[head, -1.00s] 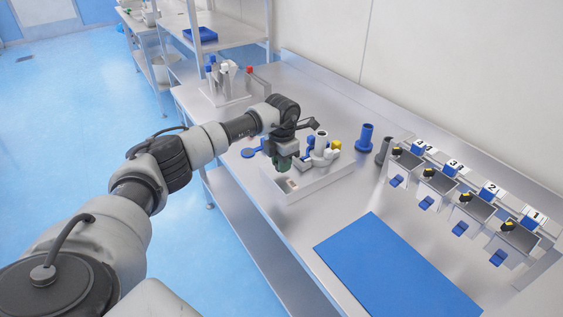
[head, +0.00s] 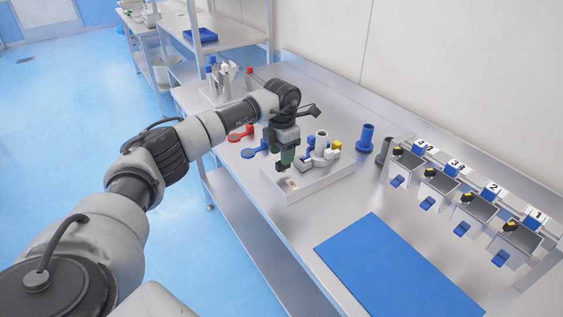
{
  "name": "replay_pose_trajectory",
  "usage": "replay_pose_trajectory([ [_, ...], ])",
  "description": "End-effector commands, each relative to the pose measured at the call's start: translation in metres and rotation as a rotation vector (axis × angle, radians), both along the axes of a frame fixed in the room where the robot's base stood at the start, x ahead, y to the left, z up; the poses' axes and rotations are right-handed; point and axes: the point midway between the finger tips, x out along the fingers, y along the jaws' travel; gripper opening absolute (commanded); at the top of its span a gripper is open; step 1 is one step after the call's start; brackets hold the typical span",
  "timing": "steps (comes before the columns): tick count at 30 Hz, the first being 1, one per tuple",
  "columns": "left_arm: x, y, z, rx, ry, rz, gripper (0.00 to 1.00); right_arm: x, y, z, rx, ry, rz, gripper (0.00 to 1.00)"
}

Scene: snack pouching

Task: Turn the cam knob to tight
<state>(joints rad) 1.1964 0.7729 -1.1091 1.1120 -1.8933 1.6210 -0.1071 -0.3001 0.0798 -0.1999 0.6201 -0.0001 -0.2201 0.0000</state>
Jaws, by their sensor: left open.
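A machine on a grey-white base (head: 318,184) stands on the steel bench, with a pale upright tube (head: 321,138), a blue part (head: 311,142) and a yellow part (head: 337,145) on top. I cannot tell which of its parts is the cam knob, or its setting. My left gripper (head: 283,164) points down over the left end of this base, left of the tube and blue part. It is open with nothing seen in it. The contact between fingers and base is too small to tell. My right gripper is not in view.
Blue and red scoop-like items (head: 240,133) lie left of the machine. A blue cylinder (head: 366,137) and a dark one (head: 383,151) stand right of it. Numbered dispensers (head: 480,207) line the right side. A blue mat (head: 390,265) lies bare in front.

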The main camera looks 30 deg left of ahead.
Motion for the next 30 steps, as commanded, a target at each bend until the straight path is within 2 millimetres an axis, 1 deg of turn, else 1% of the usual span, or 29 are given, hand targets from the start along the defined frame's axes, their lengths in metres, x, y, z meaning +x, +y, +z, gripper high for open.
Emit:
replay_pose_trajectory([
  [1,0.001,0.000,0.010,0.001,-0.007,-0.001,0.47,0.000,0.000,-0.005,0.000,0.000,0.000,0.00],
  [3,0.001,0.001,0.025,0.001,-0.007,0.000,0.47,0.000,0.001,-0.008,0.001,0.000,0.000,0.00],
  [6,0.000,0.001,0.043,0.000,-0.004,0.001,0.47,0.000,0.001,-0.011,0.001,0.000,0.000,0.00],
  [9,0.000,0.001,0.058,0.001,-0.004,0.002,0.47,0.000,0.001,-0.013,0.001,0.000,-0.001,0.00],
  [12,0.000,0.001,0.067,0.001,-0.003,0.002,0.47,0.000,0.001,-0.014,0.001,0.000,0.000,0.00],
  [17,0.000,0.001,0.071,0.001,0.000,0.002,0.47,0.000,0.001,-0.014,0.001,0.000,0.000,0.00],
  [30,0.000,0.001,0.071,0.001,-0.001,0.001,0.47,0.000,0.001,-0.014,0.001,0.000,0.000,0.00],
])
